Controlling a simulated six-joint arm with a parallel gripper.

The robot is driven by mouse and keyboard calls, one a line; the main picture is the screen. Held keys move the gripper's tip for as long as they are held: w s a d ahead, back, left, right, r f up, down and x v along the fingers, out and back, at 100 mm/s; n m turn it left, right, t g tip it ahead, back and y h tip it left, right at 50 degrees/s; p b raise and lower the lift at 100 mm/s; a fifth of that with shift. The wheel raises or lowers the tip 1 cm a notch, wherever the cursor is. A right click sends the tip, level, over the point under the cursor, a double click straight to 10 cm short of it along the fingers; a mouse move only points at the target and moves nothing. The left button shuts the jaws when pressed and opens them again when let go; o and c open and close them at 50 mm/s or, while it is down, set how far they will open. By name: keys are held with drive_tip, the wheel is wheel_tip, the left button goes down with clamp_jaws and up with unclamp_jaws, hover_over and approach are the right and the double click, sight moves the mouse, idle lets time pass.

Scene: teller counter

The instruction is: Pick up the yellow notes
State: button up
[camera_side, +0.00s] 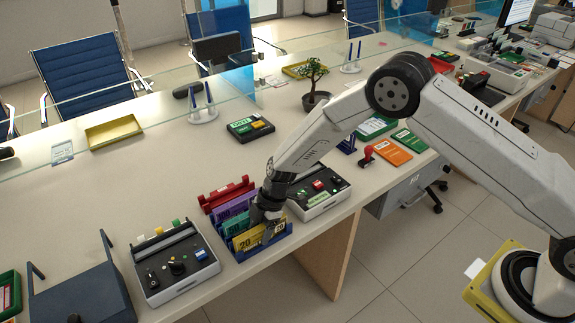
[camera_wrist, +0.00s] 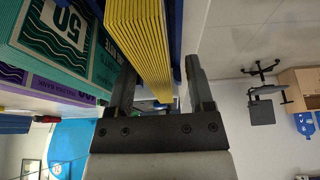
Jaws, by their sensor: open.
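The yellow notes (camera_side: 246,241) stand upright as a stack in the front slot of a blue rack (camera_side: 268,245) near the counter's front edge. In the wrist view the yellow notes (camera_wrist: 142,38) show edge-on between the two fingers. My gripper (camera_side: 268,213) is at the right part of the stack in the side view. In the wrist view my gripper (camera_wrist: 160,85) is open, with one finger on each side of the stack; I cannot tell whether either finger touches it.
Green notes (camera_side: 235,223) marked 50 (camera_wrist: 65,30) stand close behind the yellow ones. Purple notes (camera_side: 234,207) and a red holder (camera_side: 226,193) are farther back. Button consoles flank the rack, one left (camera_side: 175,262) and one right (camera_side: 320,190).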

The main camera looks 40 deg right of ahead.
drive_tip(key=shift+x, duration=0.75)
clamp_jaws()
